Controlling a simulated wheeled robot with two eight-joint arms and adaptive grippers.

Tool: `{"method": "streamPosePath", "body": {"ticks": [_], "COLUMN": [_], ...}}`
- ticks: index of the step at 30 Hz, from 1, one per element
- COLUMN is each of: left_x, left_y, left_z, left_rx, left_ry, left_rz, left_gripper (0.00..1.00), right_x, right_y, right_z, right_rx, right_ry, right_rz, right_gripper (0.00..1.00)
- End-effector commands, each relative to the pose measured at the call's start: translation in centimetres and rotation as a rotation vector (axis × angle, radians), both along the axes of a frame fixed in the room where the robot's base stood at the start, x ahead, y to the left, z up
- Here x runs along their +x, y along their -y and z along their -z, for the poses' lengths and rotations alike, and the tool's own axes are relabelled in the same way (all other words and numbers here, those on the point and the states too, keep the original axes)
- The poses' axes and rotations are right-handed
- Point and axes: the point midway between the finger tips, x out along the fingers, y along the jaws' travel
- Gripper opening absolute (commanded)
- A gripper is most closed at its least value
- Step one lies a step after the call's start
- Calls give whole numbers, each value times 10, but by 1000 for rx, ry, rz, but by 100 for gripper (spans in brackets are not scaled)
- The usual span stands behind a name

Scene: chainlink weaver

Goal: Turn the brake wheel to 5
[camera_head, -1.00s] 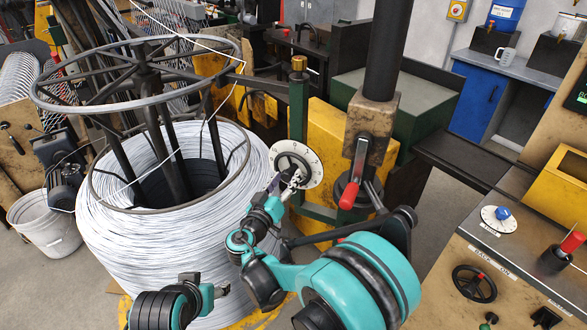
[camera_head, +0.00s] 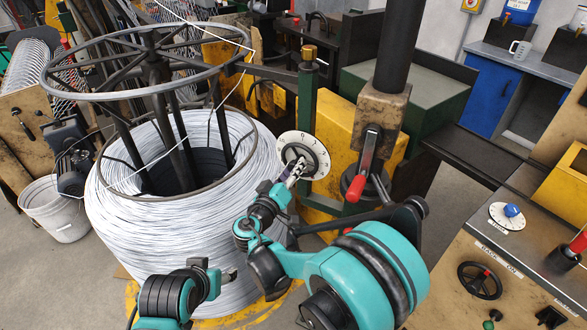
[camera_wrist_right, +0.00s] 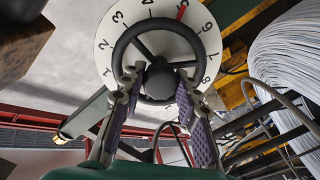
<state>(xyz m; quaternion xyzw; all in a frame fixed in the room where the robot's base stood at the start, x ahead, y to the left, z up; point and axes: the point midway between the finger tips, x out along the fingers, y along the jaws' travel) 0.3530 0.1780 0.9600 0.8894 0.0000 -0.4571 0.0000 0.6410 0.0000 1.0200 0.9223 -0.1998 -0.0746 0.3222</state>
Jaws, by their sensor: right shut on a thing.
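The brake wheel (camera_wrist_right: 158,47) is a dark spoked handwheel in front of a white numbered dial (camera_wrist_right: 105,65). In the head view, the dial (camera_head: 321,155) is on the post beside the wire coil. In the right wrist view, a red mark (camera_wrist_right: 182,11) is on the dial between 4 and 6; I cannot read a 5 there. My right gripper (camera_wrist_right: 159,82) is shut on the brake wheel, its fingers on both sides of the hub. The right gripper (camera_head: 296,171) also shows in the head view. My left gripper (camera_head: 229,276) is low, before the coil, apart from the wheel; its jaw opening is unclear.
A big wire coil (camera_head: 180,230) under a ring frame stands left of the wheel. A lever with a red handle (camera_head: 358,187) is just right of the wheel, close to my right arm. A control panel (camera_head: 480,225) with a knob and small handwheel is at right.

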Motion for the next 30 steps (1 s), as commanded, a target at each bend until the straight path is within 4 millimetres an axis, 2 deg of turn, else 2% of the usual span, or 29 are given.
{"method": "streamPosePath", "body": {"ticks": [8, 9, 11, 22, 26, 30], "left_x": [0, 0, 0, 0, 0, 0], "left_y": [0, 0, 0, 0, 0, 0], "left_z": [0, 0, 0, 0, 0, 0], "left_rx": [0, 0, 0, 0, 0, 0], "left_ry": [0, 0, 0, 0, 0, 0], "left_rz": [0, 0, 0, 0, 0, 0], "left_gripper": [54, 54, 54, 54, 54, 54], "right_x": [0, 0, 0, 0, 0, 0], "right_y": [0, 0, 0, 0, 0, 0], "right_z": [0, 0, 0, -5, -24, -53], "right_rx": [-7, -7, -6, -6, -6, -6], "right_ry": [-5, -5, -4, -3, -3, -3], "right_rz": [0, 0, 1, 0, 0, 0], "right_gripper": [2, 39, 53, 53, 53, 53]}}
